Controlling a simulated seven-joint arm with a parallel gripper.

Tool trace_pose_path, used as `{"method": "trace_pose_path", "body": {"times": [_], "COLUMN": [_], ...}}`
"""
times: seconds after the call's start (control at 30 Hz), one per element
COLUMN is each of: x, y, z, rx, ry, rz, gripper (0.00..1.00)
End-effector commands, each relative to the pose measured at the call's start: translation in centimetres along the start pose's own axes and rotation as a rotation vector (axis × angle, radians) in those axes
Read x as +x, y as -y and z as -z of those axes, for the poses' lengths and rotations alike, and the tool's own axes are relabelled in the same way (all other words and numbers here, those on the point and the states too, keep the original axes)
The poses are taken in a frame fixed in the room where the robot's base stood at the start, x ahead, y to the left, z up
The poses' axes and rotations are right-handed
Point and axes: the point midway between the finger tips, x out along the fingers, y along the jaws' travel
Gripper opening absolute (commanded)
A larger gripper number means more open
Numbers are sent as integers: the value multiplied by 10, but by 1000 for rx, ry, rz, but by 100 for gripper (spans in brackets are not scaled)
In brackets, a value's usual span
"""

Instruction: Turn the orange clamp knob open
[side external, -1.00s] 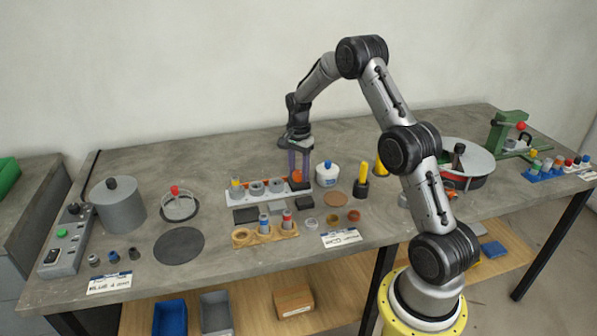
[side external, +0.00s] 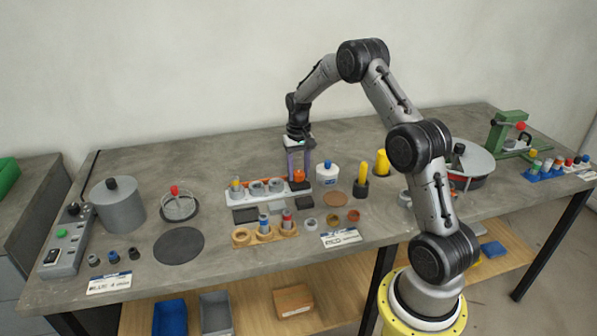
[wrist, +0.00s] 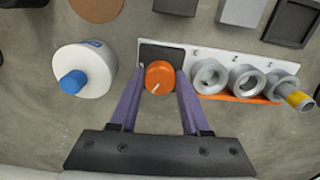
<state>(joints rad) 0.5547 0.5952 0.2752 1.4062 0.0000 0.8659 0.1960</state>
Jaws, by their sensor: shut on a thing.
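The orange clamp knob (wrist: 160,77) sits on a dark block at the left end of the white frame jig (wrist: 222,57) in the wrist view. A short pale line on its top points toward the lower left of that view. In the side view the knob (side external: 299,176) is at the jig's right end. My gripper (wrist: 160,76) points down with its two purple fingers on either side of the knob, shut on it. In the side view my gripper (side external: 299,174) partly covers the knob.
Several grey ring fittings (wrist: 246,80) stand along the jig, one with a yellow-banded piece (wrist: 296,97). A white jar with a blue cap (wrist: 82,72) stands close beside the left finger in the wrist view. A wooden holder (side external: 264,236) lies in front.

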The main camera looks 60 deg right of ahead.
Motion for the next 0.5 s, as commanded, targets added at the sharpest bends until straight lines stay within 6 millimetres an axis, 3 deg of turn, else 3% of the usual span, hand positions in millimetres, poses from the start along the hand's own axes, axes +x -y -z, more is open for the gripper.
{"method": "trace_pose_path", "body": {"times": [0.5], "x": [-2], "y": [0], "z": [1], "rx": [-394], "ry": [-4], "rz": [0], "gripper": [0]}}
